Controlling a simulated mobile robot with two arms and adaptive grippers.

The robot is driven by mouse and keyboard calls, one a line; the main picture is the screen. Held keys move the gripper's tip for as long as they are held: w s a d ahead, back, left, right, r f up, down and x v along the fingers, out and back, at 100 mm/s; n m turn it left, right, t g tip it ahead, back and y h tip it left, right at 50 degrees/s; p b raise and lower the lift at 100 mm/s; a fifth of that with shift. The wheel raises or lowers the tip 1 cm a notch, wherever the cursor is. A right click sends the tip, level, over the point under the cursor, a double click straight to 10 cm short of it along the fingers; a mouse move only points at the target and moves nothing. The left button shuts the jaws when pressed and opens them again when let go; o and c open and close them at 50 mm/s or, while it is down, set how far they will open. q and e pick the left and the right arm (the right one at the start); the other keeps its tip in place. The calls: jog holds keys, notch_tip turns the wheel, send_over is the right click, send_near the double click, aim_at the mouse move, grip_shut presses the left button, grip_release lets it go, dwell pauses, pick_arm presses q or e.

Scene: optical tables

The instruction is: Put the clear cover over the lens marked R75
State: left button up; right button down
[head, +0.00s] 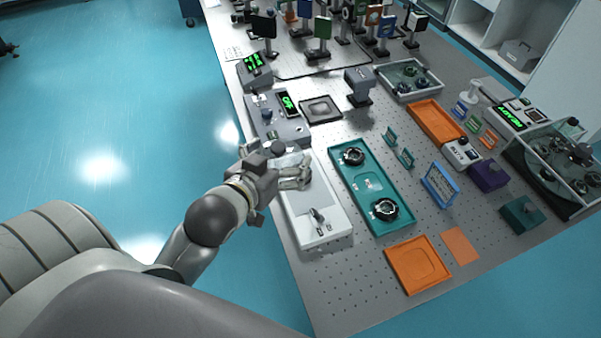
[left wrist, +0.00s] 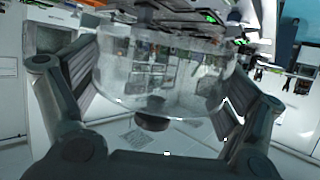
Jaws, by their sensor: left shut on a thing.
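My left gripper (head: 300,177) is over the white tray at the left side of the table. In the left wrist view its two fingers (left wrist: 158,100) are shut on the clear cover (left wrist: 165,75), a see-through round dome with a dark knob (left wrist: 152,122). The cover is hard to make out in the head view. A teal tray (head: 375,186), to the right of the gripper, holds two dark-rimmed round lenses, one at the back (head: 353,156) and one at the front (head: 385,209). The mark R75 cannot be read on either. My right gripper is not in view.
An orange tray (head: 418,265) lies at the front. Instruments (head: 280,118) stand behind the gripper. The perforated tabletop (head: 345,285) is bare at the front left.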

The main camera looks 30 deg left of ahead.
pick_arm(q)
jog(key=w+f, duration=0.3)
jog(key=w, duration=0.1)
jog(key=w+f, duration=0.4)
jog(key=shift+w+d, duration=0.1)
jog(key=shift+d, duration=0.1)
notch_tip(320, 180, down, 4)
jog(key=shift+w+r, duration=0.15)
jog(key=shift+r, duration=0.05)
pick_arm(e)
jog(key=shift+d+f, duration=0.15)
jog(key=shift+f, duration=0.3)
pick_arm(q)
jog(key=shift+f, duration=0.6)
jog(key=o, duration=0.7)
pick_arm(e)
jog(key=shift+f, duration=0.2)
